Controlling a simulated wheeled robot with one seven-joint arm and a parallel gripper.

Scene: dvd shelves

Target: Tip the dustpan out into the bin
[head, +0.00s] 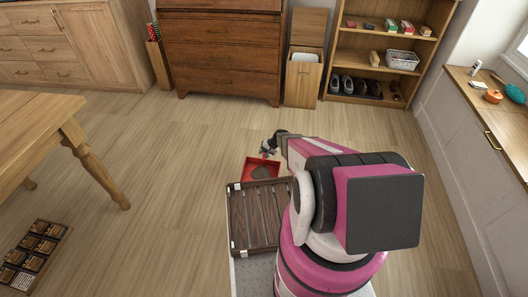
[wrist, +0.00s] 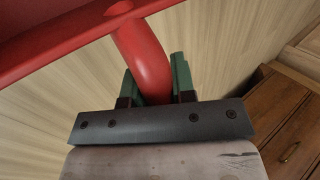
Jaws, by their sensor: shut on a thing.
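The red dustpan (head: 247,166) is in front of my arm in the head view, with a patch of grey-brown dirt (head: 262,172) in it. In the wrist view the red dustpan (wrist: 60,35) fills the upper left. My gripper (head: 269,147) is shut on the dustpan's handle (wrist: 145,60); its green fingers stand on both sides of the handle in the wrist view (wrist: 156,88). A wooden bin (head: 303,86) with a pale inside stands at the back, right of the chest of drawers. The dustpan is well short of it.
A dark slatted tray (head: 240,220) lies just below the dustpan. The chest of drawers (head: 222,55) and an open shelf (head: 345,55) flank the bin. A table (head: 60,120) is at left, a counter (head: 490,110) at right. The floor (head: 180,150) between is clear.

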